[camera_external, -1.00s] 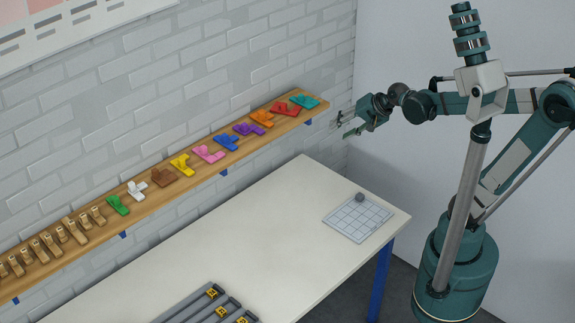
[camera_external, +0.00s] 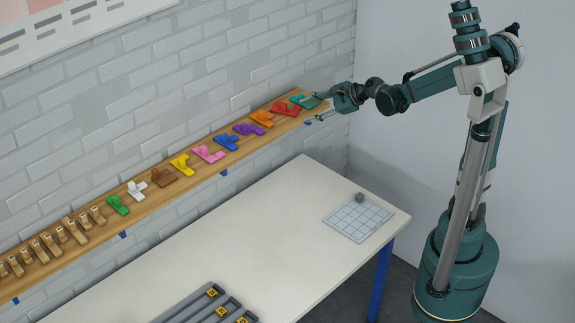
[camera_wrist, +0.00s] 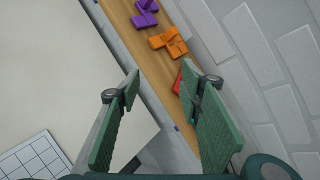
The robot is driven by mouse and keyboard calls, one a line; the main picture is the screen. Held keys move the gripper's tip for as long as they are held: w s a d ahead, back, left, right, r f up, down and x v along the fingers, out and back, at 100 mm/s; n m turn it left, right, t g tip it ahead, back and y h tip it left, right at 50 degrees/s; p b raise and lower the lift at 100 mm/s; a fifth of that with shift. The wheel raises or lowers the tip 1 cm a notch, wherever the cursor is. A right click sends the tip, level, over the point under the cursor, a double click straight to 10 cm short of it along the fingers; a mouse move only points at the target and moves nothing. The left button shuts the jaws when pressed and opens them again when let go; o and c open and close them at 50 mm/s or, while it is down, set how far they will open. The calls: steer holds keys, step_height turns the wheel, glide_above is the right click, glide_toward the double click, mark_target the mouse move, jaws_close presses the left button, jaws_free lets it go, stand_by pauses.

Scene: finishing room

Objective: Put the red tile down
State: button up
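The red tile (camera_external: 286,109) lies on the wooden wall shelf (camera_external: 82,233), near its right end, between an orange tile (camera_external: 262,118) and a teal tile (camera_external: 300,101). In the wrist view the red tile (camera_wrist: 177,84) shows only in part; my right-hand finger hides the rest. My gripper (camera_external: 315,107) is at the shelf's right end, beside the teal tile and right of the red one. In the wrist view my gripper (camera_wrist: 160,80) has its two green fingers wide apart with nothing between them. I cannot tell whether a finger touches the teal tile.
Several other coloured tiles and wooden pieces (camera_external: 47,245) line the shelf to the left. A white table (camera_external: 250,225) stands below, largely bare. It holds a gridded plate (camera_external: 357,218) with a dark knob (camera_external: 360,197) and grey numbered racks (camera_external: 215,305). A brick wall (camera_external: 140,100) backs the shelf.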

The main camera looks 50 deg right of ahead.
mark_target(286, 104)
steer(key=w+d+f+m, duration=0.1)
steer(key=w+m, duration=0.1)
steer(key=w, duration=0.1)
steer(key=w+d+m+t, duration=0.1)
steer(key=w+m, duration=0.2)
steer(key=w+d+f+m, duration=0.1)
steer(key=w+d+m, duration=0.1)
steer(key=w, duration=0.1)
steer(key=shift+f+t+y, duration=0.3)
steer(key=shift+f, duration=0.05)
steer(key=shift+w+d+f+m, duration=0.25)
steer(key=shift+w+d+m, duration=0.2)
steer(key=shift+m, duration=0.35)
steer(key=shift+a, duration=0.1)
steer(key=shift+x, duration=1.3)
steer(key=shift+w, duration=0.15)
steer(key=shift+r+p+x, duration=0.2)
steer(key=shift+p+x, duration=0.3)
steer(key=shift+x, duration=2)
steer(key=shift+w+r, duration=0.1)
jaws_close()
